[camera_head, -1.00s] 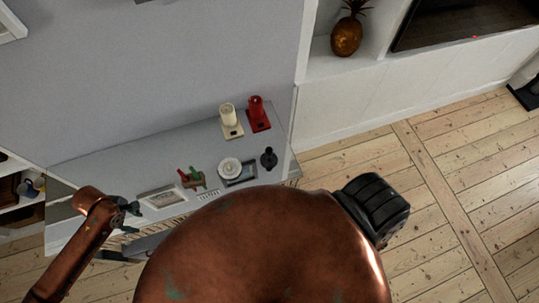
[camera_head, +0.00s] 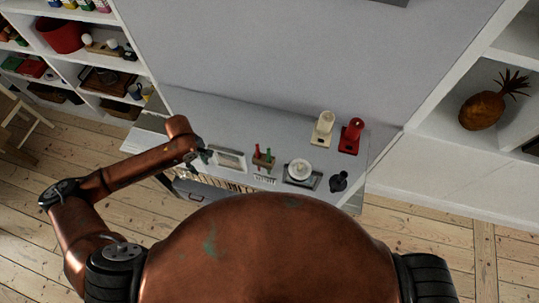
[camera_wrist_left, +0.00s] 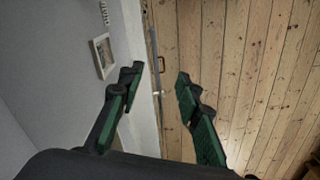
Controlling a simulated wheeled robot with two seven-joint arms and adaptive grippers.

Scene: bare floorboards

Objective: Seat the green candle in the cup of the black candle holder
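The green candle (camera_head: 256,151) stands in a small brown rack (camera_head: 263,163) beside a red candle (camera_head: 268,154), on the grey top of a sideboard. The black candle holder (camera_head: 339,181) stands farther right, near the front edge; its cup is too small to make out. My left gripper (camera_head: 203,157) is over the left part of the sideboard, left of the rack and apart from both candle and holder. The left wrist view shows its two green-padded fingers (camera_wrist_left: 160,75) spread with nothing between them. My right gripper is out of view.
A framed picture (camera_head: 230,158) lies between my left gripper and the rack. A white round dish (camera_head: 299,169) stands between rack and holder. A cream appliance (camera_head: 324,126) and a red one (camera_head: 351,135) stand behind. Shelves (camera_head: 95,60) are at the left.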

